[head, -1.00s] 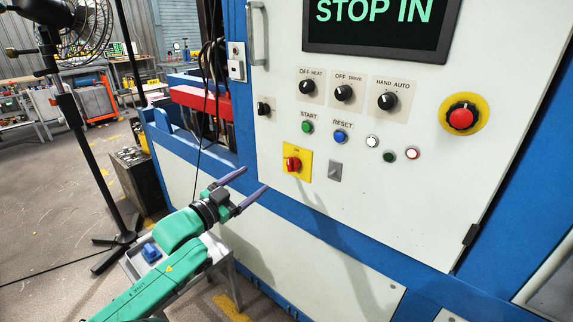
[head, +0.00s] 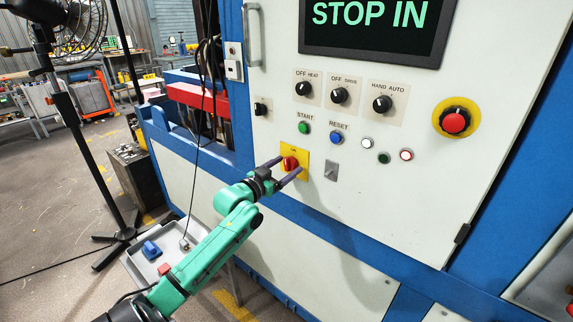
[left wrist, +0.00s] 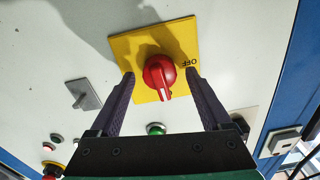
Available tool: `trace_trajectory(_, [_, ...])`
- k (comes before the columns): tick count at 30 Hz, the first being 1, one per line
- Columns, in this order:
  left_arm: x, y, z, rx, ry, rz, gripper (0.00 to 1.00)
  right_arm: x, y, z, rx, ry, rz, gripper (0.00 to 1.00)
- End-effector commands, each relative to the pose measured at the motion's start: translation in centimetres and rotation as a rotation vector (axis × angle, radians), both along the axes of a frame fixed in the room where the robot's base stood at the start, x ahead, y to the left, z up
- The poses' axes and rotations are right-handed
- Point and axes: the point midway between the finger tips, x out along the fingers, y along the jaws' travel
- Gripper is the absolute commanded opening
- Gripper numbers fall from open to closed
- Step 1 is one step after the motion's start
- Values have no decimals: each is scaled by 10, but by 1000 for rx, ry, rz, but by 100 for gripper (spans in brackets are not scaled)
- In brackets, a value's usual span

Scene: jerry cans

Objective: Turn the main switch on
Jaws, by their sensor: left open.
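The main switch is a red rotary knob (head: 290,163) on a yellow square plate (head: 303,152), low on the white panel. In the left wrist view the red knob (left wrist: 158,72) sits on the yellow plate (left wrist: 124,46), with a white mark on its handle. The word OFF shows upside down near one plate edge. My left gripper (head: 289,166) is open at the switch. In the left wrist view its two dark fingers (left wrist: 160,76) stand on either side of the knob, with gaps visible. I cannot tell whether the tips touch the plate. My right gripper is out of view.
A grey toggle (head: 331,171) is just right of the switch; green START (head: 305,127) and blue RESET (head: 336,138) buttons are above. A red emergency stop (head: 454,122) is farther right. A grey tray (head: 140,270) with a blue item stands below left.

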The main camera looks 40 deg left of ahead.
Motion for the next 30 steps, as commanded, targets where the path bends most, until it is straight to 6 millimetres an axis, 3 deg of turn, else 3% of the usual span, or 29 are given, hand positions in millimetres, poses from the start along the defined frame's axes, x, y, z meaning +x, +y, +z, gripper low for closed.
trace_trajectory(9, [6, 0, 0, 1, 0, 0, 82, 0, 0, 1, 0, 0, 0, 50])
trace_trajectory(15, [6, 0, 0, 0, 0, 0, 5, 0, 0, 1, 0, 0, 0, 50])
trace_trajectory(16, [6, 0, 0, 0, 0, 0, 0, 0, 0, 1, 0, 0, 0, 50])
trace_trajectory(28, [6, 0, 0, 82, 2, -1, 0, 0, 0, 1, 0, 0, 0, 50])
trace_trajectory(29, [6, 0, 0, 82, 2, -1, 59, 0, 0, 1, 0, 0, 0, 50])
trace_trajectory(30, [6, 0, 0, 82, 2, -1, 74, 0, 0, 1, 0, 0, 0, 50])
